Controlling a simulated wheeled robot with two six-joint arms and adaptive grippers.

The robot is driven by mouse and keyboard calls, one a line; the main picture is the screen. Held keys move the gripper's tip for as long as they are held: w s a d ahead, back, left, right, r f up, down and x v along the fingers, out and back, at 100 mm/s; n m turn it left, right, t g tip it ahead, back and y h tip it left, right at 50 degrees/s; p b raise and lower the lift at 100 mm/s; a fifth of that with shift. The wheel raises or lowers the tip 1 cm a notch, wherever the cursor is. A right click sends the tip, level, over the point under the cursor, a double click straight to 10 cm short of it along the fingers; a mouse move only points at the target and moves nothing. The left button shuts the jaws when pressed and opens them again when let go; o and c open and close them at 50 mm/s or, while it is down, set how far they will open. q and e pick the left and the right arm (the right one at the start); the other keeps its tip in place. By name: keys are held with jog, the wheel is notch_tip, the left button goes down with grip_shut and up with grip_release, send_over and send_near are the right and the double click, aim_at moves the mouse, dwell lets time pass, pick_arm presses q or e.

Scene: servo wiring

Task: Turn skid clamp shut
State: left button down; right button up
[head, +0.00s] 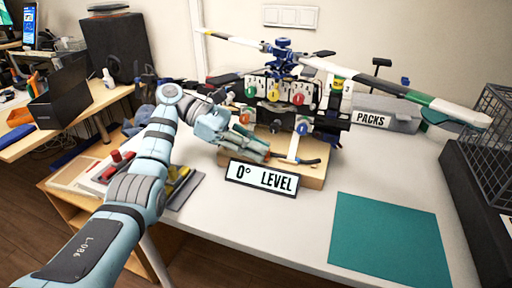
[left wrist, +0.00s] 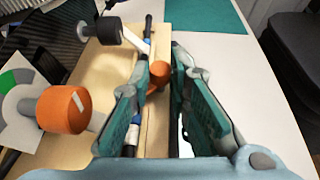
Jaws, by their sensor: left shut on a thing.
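The model helicopter (head: 283,90) stands on a wooden base (head: 312,177), with its skid tubes running along the base. In the left wrist view the base (left wrist: 152,140) carries a skid tube and a small orange clamp knob (left wrist: 158,75). My left gripper (head: 266,153) reaches in from the left, low at the front of the helicopter. In the left wrist view its green-padded fingers (left wrist: 165,72) are on both sides of the orange clamp knob, shut on it. The fingers hide part of the knob and the tube. My right gripper is not in view.
A larger orange knob (left wrist: 62,110) and a black knob (left wrist: 107,31) stand close on the left in the wrist view. A "0° LEVEL" sign (head: 262,178) stands before the base. The teal mat (head: 390,242) is bare. A grey PACKS case (head: 385,112) is behind.

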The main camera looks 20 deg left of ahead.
pick_arm(q)
jog(key=c, duration=1.5)
grip_release()
